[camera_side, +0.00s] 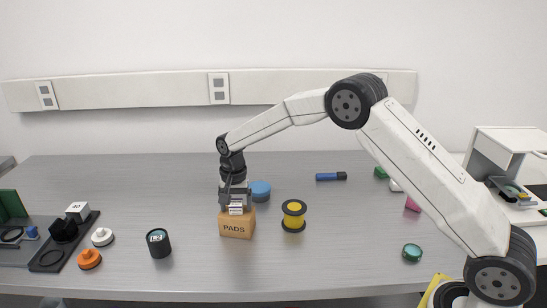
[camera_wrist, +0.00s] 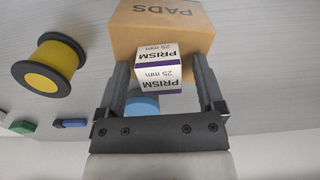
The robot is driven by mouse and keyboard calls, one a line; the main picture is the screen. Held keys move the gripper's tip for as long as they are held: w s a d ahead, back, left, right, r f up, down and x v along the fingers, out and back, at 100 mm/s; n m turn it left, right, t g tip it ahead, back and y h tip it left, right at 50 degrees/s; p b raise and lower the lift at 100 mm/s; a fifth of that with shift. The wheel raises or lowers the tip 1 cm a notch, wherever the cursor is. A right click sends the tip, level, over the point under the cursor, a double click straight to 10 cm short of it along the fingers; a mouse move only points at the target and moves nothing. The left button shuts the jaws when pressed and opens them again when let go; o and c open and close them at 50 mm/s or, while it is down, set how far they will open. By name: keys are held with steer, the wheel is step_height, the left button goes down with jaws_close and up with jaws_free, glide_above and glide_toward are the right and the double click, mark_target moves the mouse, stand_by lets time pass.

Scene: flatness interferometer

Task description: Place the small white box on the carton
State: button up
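The carton (camera_side: 237,228), brown and marked PADS, stands on the grey table; it fills the top of the wrist view (camera_wrist: 150,28). The small white box (camera_side: 236,210) with purple bands, marked PRISM 25 mm, also shows in the wrist view (camera_wrist: 160,72). It appears to rest upright on the carton's top. My gripper (camera_side: 236,201) points down over the carton, its fingers on either side of the box. In the wrist view (camera_wrist: 161,64) a gap shows between each finger and the box, so the gripper is open. Exact contact under the box is hidden.
A yellow spool (camera_side: 293,216) stands right of the carton and a blue disc (camera_side: 260,190) behind it. A dark canister (camera_side: 159,243), an orange knob (camera_side: 89,259) and a white knob (camera_side: 102,237) are at left. The table's front middle is clear.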

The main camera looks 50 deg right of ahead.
mark_target(236, 202)
steer(key=shift+r, duration=0.15)
step_height(236, 202, up, 12)
stand_by(0.7)
steer(key=shift+s, duration=0.1)
stand_by(0.5)
steer(key=s+f+n+t, duration=0.1)
steer(key=s+f+n, duration=0.2)
steer(key=s, duration=0.6)
steer(key=s+d+f+n, duration=0.1)
steer(key=s+f+n, duration=0.2)
steer(key=s, duration=0.6)
steer(key=s+d+f+n+t, duration=0.1)
steer(key=s+f+n, duration=0.1)
steer(key=s, duration=0.8)
steer(key=shift+d+f+n+t, duration=0.3)
steer(key=shift+f+n, duration=0.1)
steer(key=shift+n, duration=0.1)
